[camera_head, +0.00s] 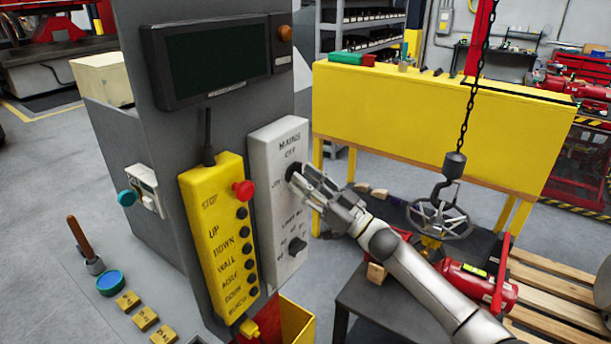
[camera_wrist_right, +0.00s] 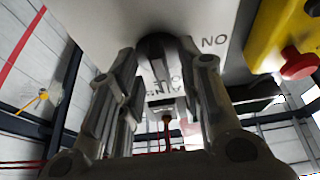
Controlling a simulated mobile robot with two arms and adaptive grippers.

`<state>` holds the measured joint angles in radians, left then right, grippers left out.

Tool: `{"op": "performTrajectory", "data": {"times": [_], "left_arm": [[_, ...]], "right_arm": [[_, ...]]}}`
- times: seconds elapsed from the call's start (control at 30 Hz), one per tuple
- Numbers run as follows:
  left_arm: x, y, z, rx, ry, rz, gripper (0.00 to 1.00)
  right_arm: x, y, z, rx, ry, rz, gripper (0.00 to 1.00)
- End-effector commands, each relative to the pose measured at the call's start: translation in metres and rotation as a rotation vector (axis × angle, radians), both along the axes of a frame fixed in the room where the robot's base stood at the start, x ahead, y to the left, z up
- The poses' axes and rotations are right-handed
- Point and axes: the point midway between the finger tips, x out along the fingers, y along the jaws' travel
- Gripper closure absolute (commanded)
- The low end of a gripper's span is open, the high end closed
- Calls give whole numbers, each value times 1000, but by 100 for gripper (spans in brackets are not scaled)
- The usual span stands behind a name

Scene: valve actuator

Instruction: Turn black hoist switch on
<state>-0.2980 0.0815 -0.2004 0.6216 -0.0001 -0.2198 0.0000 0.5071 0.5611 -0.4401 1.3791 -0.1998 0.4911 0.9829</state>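A pale grey switch panel (camera_head: 271,205) carries two black rotary knobs. The upper knob (camera_head: 292,172) is under a label that reads MAINS and OFF. The lower knob (camera_head: 297,246) has a label too small to read, so I cannot confirm which is the hoist switch. My right gripper (camera_head: 301,181) is at the upper knob and partly hides it. In the right wrist view one black knob (camera_wrist_right: 157,45) sits between the open fingers, with narrow gaps at the tips. An upside-down ON is printed beside it. My left gripper is not in view.
A yellow pendant (camera_head: 222,240) with a red stop button (camera_head: 243,190) hangs left of the panel. A dark screen (camera_head: 215,62) is above. A chain hook holding a handwheel (camera_head: 438,217) hangs right of my arm, over a dark table (camera_head: 365,300).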

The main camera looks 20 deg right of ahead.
Motion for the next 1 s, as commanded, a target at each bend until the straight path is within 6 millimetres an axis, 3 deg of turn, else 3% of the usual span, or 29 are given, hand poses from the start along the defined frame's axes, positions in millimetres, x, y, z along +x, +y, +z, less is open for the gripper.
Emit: {"op": "performTrajectory", "data": {"times": [0.33,0.6,1.0], "left_arm": [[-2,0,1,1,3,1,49],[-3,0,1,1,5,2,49],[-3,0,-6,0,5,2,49]], "right_arm": [[2,3,1,0,0,1,67],[2,2,1,0,-1,1,100],[3,1,0,-33,-27,0,100]]}}
